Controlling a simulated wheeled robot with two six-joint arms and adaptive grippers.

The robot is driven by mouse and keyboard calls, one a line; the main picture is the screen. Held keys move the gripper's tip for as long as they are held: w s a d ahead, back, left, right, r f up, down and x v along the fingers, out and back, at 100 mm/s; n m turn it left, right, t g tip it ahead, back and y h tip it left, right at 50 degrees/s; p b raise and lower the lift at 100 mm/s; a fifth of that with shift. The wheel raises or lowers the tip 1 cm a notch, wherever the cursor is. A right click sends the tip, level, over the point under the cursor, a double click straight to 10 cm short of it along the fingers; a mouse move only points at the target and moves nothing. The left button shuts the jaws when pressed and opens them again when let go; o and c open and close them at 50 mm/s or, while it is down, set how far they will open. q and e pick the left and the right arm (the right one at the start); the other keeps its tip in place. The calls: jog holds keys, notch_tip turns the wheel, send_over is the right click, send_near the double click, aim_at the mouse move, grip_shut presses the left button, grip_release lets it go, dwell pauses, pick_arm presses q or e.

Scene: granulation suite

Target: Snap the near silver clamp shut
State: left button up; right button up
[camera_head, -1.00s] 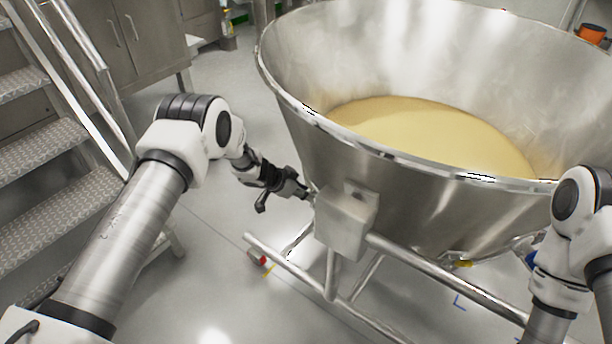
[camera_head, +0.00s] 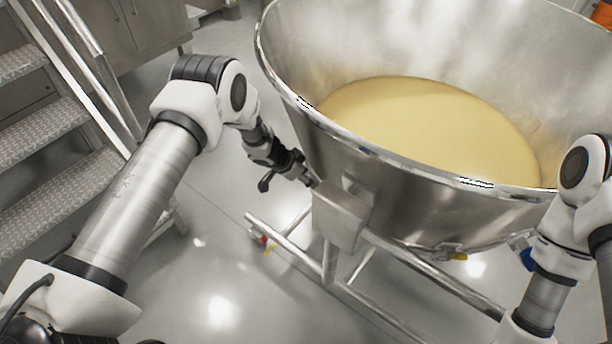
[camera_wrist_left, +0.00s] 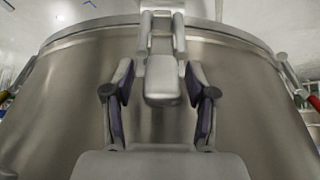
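The near silver clamp (camera_wrist_left: 163,82) shows in the left wrist view, hanging from the rim band of the steel vessel, its lever end toward me. My left gripper (camera_wrist_left: 159,76) is open, with one finger on each side of the clamp's lever. I cannot tell whether the fingers touch it. In the head view my left gripper (camera_head: 308,180) points at the vessel wall (camera_head: 400,205) beside a grey box-like bracket (camera_head: 340,213). The clamp itself cannot be made out there. My right arm shows at the right edge; its gripper is out of view.
The vessel holds pale yellow powder (camera_head: 430,125) and stands on a tubular frame (camera_head: 385,300). A red-handled clamp (camera_wrist_left: 312,100) shows at right in the wrist view. Metal steps (camera_head: 60,140) stand left; floor between is open.

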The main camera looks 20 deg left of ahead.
pick_arm(q)
jog(key=v, duration=1.2)
jog(key=shift+f, duration=0.1)
